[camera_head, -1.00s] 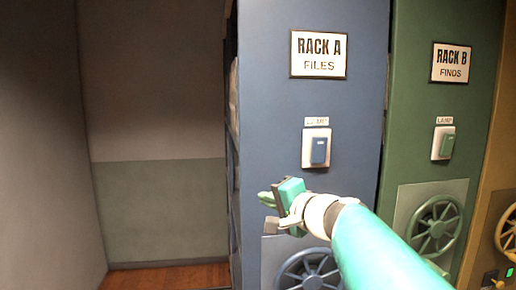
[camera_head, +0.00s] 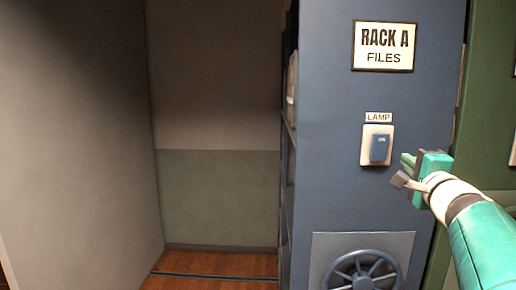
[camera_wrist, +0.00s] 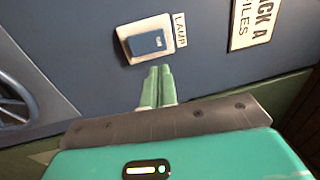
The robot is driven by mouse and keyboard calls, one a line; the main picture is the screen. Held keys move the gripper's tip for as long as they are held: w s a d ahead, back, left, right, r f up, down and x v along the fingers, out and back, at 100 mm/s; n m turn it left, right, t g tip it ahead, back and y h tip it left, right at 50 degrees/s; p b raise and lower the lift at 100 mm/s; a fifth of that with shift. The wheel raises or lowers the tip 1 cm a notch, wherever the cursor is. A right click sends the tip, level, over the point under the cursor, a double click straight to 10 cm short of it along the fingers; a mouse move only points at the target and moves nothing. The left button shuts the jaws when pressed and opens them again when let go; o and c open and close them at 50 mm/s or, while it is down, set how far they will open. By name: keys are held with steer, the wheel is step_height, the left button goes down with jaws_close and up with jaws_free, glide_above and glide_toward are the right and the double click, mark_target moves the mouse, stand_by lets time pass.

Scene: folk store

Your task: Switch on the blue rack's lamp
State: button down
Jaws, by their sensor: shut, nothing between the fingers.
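The blue rack (camera_head: 325,195) stands at the centre right in the head view, with a "RACK A FILES" sign on its end panel. Below the sign is a "LAMP" label and a white plate with a blue lamp switch (camera_head: 379,149). The switch also shows in the wrist view (camera_wrist: 148,43), just ahead of the fingertips. My gripper (camera_head: 406,164) is shut and empty, to the right of the switch and a little lower in the head view. The fingers (camera_wrist: 156,82) point toward the switch plate. A small gap shows between them in the picture; contact cannot be told.
A blue handwheel (camera_head: 362,272) on a grey plate sits below the switch. A green rack (camera_head: 490,130) stands to the right, behind my arm. Left of the blue rack is an open aisle with wooden floor (camera_head: 215,266) and a bare grey wall (camera_head: 75,150).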

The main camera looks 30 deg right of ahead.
mark_target(382, 138)
steer(key=x, duration=1.2)
steer(key=shift+w+d, duration=0.15)
steer(key=shift+w, duration=0.2)
steer(key=shift+w+d+r, duration=0.15)
steer(key=shift+w+r, duration=0.05)
steer(key=shift+w, duration=0.15)
steer(key=shift+s, duration=0.1)
